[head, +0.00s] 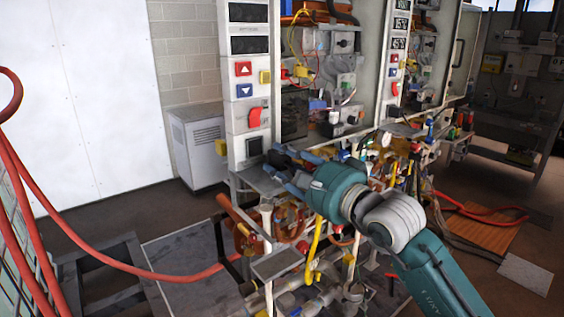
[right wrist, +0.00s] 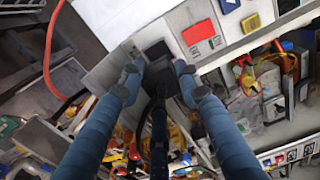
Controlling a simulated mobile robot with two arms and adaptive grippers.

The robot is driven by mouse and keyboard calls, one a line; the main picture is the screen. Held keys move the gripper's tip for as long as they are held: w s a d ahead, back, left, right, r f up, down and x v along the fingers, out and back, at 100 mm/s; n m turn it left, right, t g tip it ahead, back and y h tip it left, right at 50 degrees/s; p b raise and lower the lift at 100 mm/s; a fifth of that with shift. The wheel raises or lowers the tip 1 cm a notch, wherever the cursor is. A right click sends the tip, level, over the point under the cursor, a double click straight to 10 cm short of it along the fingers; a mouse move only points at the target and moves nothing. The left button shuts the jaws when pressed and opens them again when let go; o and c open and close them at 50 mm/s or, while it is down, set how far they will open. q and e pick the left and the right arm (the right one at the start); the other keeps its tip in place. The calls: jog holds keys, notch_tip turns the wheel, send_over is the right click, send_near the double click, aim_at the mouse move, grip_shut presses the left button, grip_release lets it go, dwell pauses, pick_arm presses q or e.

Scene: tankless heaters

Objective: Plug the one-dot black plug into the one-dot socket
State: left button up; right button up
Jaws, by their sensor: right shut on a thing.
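My right gripper (head: 273,161) reaches in from the right, its blue fingers at the lower end of the white control panel (head: 247,90). In the right wrist view the two fingers (right wrist: 158,72) are shut on the black plug (right wrist: 160,84), and a dark cable runs back between them. A black socket (head: 254,147) sits low on the panel, below the red switch; in the right wrist view it shows just ahead of the plug (right wrist: 157,50). I cannot tell whether plug and socket touch. No dot marks are readable. My left gripper is not in view.
A red switch (head: 255,117) and red and blue arrow buttons are above the socket. Pipes, valves and a yellow hose (head: 317,240) crowd the space below. A red hose (head: 130,270) loops at the left. A second panel (head: 395,60) stands to the right.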

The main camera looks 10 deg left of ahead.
aim_at(273, 157)
jog(key=shift+x, duration=1.2)
jog(key=shift+w+a+p, duration=0.35)
jog(key=shift+a+p, duration=0.05)
jog(key=shift+a, duration=0.15)
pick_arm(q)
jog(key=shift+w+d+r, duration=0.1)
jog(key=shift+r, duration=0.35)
pick_arm(e)
jog(key=shift+x, duration=1.4)
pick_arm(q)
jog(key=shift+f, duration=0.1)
pick_arm(e)
jog(key=shift+f, duration=0.15)
pick_arm(q)
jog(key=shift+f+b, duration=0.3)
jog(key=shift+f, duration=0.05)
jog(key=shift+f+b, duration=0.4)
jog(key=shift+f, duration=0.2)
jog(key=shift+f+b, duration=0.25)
jog(key=shift+b, duration=0.2)
